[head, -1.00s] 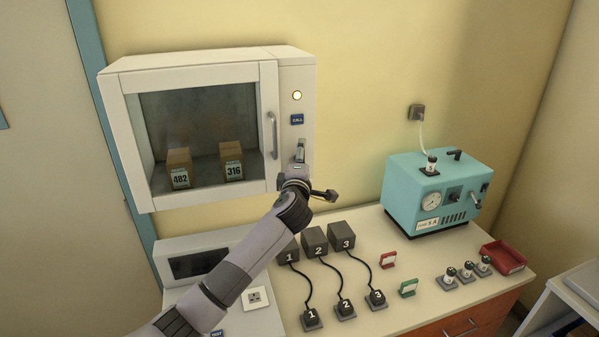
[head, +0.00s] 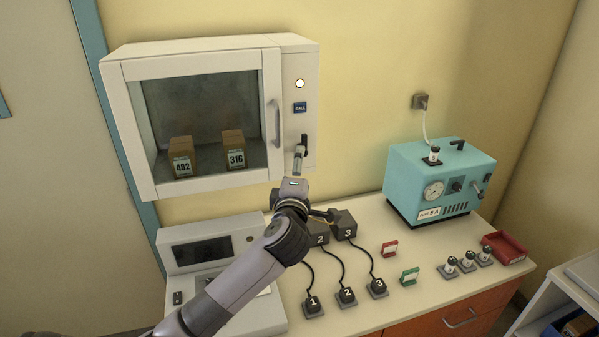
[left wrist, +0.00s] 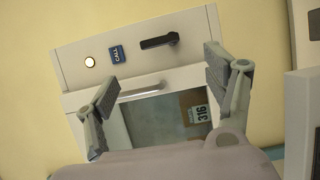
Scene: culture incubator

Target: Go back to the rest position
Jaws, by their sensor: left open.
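My left gripper (head: 300,172) is in front of the right-hand panel of the white incubator (head: 190,58), below a black handle (head: 304,142). Its two fingers are spread and hold nothing. In the left wrist view my open left gripper (left wrist: 162,84) frames the incubator front, with the black handle (left wrist: 160,41) beyond and apart from the fingers. The incubator door is shut. Behind its glass stand two boxes, 482 (head: 182,158) and 316 (head: 234,150). My right gripper is not in view.
The counter holds dark blocks (head: 344,224) with cables to numbered plugs (head: 346,296), red and green card holders (head: 410,276), several small vials (head: 468,258), a red tray (head: 505,247) and a teal machine (head: 440,180). A white device (head: 210,233) stands left. Open air lies before the wall between incubator and teal machine.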

